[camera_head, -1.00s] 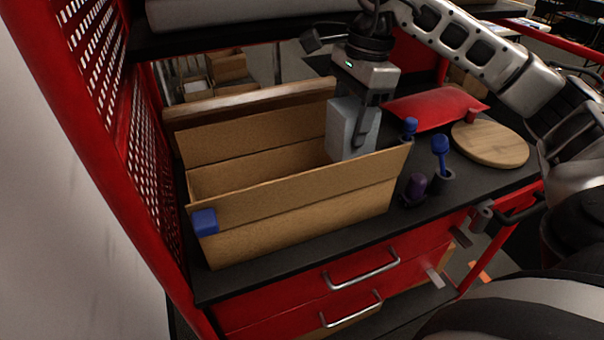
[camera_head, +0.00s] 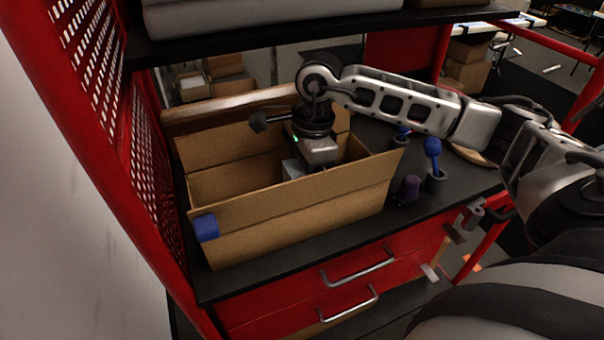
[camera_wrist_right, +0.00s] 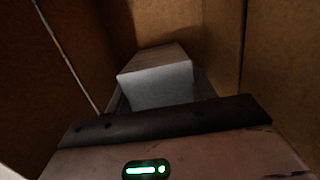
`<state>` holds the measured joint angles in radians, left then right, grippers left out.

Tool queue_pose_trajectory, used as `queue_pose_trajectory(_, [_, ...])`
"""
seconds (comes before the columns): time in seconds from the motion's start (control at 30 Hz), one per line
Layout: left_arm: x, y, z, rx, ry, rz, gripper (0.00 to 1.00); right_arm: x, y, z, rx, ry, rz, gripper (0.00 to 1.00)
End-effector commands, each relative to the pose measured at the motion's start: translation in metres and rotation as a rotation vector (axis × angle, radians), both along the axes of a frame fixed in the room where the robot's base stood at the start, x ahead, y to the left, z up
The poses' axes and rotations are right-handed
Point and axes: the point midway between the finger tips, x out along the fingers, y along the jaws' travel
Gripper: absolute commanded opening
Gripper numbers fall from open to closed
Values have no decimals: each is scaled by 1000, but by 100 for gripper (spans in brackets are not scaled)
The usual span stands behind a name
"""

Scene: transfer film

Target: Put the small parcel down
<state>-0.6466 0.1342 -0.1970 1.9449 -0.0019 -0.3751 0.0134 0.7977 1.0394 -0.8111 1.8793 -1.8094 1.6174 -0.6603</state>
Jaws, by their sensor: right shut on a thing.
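The small parcel is a pale grey block (camera_head: 292,169), mostly hidden behind the front wall of the open cardboard box (camera_head: 300,215). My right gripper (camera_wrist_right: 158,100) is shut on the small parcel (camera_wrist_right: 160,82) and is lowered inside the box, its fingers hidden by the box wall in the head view. In the right wrist view the parcel lies between brown cardboard walls. I cannot tell whether it touches the box floor. My left gripper is not in view.
The box stands on a black worktop (camera_head: 240,259) with red drawers below. A blue-topped tool in a holder (camera_head: 434,160) and a purple item (camera_head: 410,188) stand right of it. A shelf (camera_head: 300,35) hangs above, and a red perforated panel (camera_head: 110,110) borders the left.

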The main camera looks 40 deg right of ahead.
Motion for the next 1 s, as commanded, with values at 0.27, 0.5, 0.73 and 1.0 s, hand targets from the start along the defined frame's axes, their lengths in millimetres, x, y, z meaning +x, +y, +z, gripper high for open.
queue_pose_trajectory(0.27, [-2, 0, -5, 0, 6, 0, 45, 0, 0, -2, 0, 0, 0, 68])
queue_pose_trajectory(0.5, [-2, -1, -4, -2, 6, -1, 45, 0, 0, -2, 0, 0, 0, 76])
queue_pose_trajectory(0.73, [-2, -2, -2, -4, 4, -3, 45, 1, -2, 9, 0, -4, -1, 76])
queue_pose_trajectory(1.0, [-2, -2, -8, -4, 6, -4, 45, -1, -10, 65, -1, -7, 0, 76])
